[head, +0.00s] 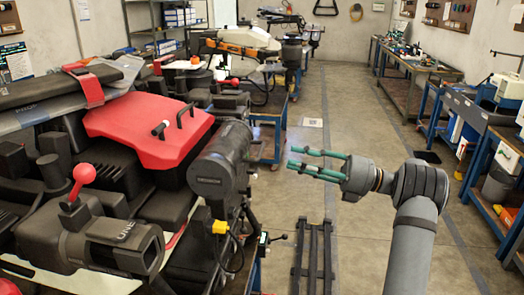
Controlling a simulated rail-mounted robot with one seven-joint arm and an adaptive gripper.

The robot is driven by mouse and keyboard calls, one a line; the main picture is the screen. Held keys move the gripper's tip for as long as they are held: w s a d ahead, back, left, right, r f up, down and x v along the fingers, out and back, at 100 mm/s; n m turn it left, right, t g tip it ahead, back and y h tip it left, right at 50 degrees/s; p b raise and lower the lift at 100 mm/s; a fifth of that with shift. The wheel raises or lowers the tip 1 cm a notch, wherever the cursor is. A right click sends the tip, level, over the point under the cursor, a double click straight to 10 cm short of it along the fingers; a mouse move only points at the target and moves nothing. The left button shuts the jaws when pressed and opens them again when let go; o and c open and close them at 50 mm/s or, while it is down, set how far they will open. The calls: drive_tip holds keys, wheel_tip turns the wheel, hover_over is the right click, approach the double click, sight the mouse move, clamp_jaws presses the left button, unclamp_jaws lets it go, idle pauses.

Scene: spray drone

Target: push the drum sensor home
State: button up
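The drum appears to be a large dark grey cylinder (217,172) at the right side of the spray drone, with its round end facing the camera. A small yellow plug (220,227) on a black cable sits just below that end; it may be the drum sensor. I cannot tell how deep it is seated. My gripper (291,157) is in the air right of the drum, apart from it and higher than the yellow plug. Its green fingers point left, with a gap between them and nothing held.
A red cover (150,128) tops the drone, and a red ball knob (84,173) stands at front left. A dark rail frame (314,258) lies on the floor below my arm. Blue benches (445,110) line the right side.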

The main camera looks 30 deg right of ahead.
sight(261, 149)
drive_tip(key=w+a+m+p, duration=0.1)
drive_tip(key=a, duration=0.1)
drive_tip(key=w+a+r+m+p, duration=0.1)
drive_tip(key=w+a, duration=0.1)
drive_tip(key=w+a+r+m+p, duration=0.1)
drive_tip(key=w+a, duration=0.1)
drive_tip(key=a, duration=0.1)
drive_tip(key=shift+w+a+r+p, duration=0.1)
drive_tip(key=shift+w+r+p, duration=0.05)
drive_tip(key=shift+w+p, duration=0.15)
drive_tip(key=shift+w+a, duration=0.3)
drive_tip(key=shift+a, duration=0.1)
drive_tip(key=shift+c, duration=1.2)
clamp_jaws()
